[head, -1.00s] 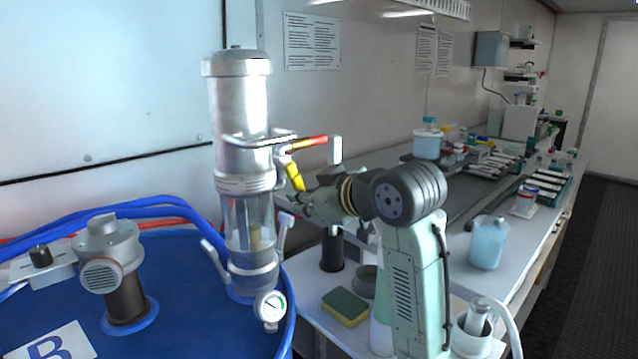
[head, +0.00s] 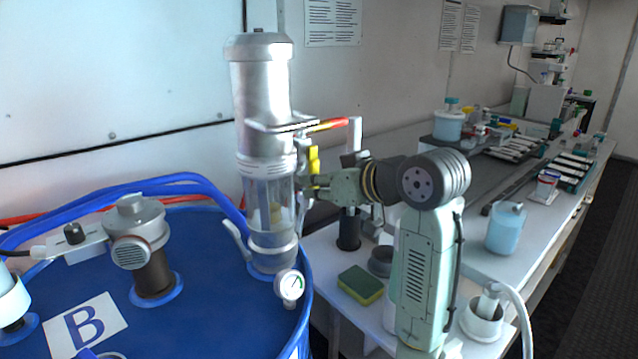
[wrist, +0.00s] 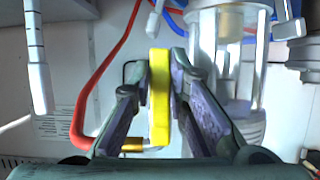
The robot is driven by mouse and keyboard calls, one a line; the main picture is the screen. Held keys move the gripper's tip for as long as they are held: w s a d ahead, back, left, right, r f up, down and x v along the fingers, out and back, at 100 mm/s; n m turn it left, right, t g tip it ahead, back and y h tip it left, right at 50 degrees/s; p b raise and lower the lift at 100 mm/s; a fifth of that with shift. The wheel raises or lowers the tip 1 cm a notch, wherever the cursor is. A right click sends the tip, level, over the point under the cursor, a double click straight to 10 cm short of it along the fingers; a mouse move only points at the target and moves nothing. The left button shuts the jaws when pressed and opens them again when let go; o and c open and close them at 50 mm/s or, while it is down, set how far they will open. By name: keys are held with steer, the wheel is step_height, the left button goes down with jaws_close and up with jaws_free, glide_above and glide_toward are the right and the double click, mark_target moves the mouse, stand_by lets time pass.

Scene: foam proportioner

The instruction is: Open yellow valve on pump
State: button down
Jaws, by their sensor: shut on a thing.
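The pump (head: 262,100) is a silver cylinder with a clear lower section, standing upright on the blue drum (head: 195,275). The yellow valve handle (head: 314,158) is on the pump's right side, roughly upright, below a red hose fitting. In the wrist view the yellow handle (wrist: 160,110) is a long bar between my fingers. My gripper (wrist: 163,75) is shut on it, one finger on each side. In the head view my gripper (head: 316,183) reaches the handle from the right, and its fingertips are small and partly hidden there.
A pressure gauge (head: 290,285) sits low at the pump. Blue hoses (head: 150,185) cross the drum, and a red hose (wrist: 98,85) curves left of my fingers. The bench holds a sponge (head: 360,285) and a blue-liquid bottle (head: 505,230).

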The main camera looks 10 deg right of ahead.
steer(key=c, duration=1.5)
jaws_free()
steer(key=shift+c, duration=0.2)
